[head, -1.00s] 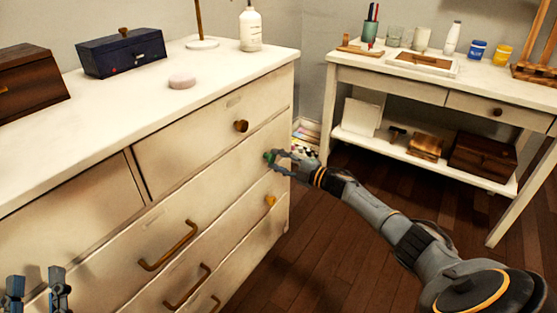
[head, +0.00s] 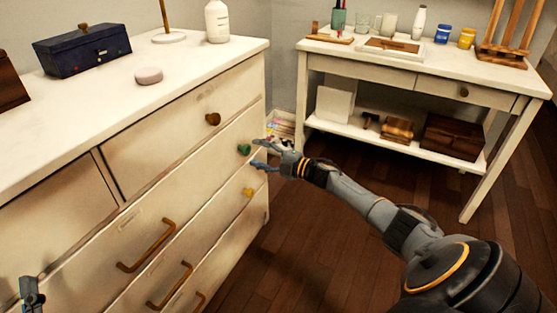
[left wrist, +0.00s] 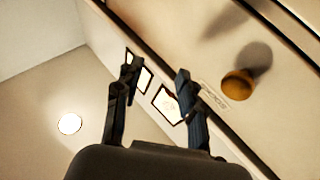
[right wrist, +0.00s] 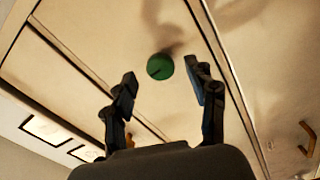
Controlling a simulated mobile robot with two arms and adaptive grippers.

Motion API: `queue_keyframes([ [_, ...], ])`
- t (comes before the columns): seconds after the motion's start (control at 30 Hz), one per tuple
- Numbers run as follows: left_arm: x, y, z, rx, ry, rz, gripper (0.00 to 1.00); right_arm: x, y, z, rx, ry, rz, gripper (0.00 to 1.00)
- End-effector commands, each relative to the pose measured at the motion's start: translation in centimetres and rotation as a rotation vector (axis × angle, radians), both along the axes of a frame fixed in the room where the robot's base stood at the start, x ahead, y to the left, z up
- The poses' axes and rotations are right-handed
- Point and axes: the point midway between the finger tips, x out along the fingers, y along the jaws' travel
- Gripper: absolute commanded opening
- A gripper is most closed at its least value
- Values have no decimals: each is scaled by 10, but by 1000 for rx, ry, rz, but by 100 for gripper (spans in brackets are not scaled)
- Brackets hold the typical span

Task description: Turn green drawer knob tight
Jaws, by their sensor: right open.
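The green knob (head: 244,149) is on the dresser's middle right drawer, between a brown knob (head: 213,119) above and a yellow knob (head: 248,192) below. My right gripper (head: 256,152) is open and empty, just right of the green knob and apart from it. In the right wrist view the round green knob (right wrist: 160,66) shows a dark line on its face, ahead of and between the open fingers (right wrist: 162,76). My left gripper (head: 31,290) shows only partly at the lower left. In the left wrist view it is open and empty (left wrist: 157,80), with an orange-brown knob (left wrist: 238,85) beyond it to the right.
The dresser top (head: 115,112) carries a dark blue box (head: 82,50), a pinkish disc (head: 148,76) and a white bottle (head: 217,22). A white table (head: 345,58) with a lower shelf stands at the right. Dark floor (head: 310,250) lies open between them.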

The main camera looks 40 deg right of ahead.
Motion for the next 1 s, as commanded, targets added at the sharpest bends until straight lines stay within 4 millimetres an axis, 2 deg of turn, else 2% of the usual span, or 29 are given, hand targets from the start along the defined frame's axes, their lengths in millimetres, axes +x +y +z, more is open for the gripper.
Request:
queue_keyframes([
  [0.3,0,0,0,0,0,0,40,-56,-23,-1,-2,4,0,57],
  [0.5,0,0,0,0,0,0,40,-80,-33,-1,0,2,0,57],
  [0.7,0,0,0,0,0,0,40,-90,-38,0,1,0,-1,57],
  [1.0,0,0,0,0,0,0,40,-91,-38,0,1,0,-1,57],
])
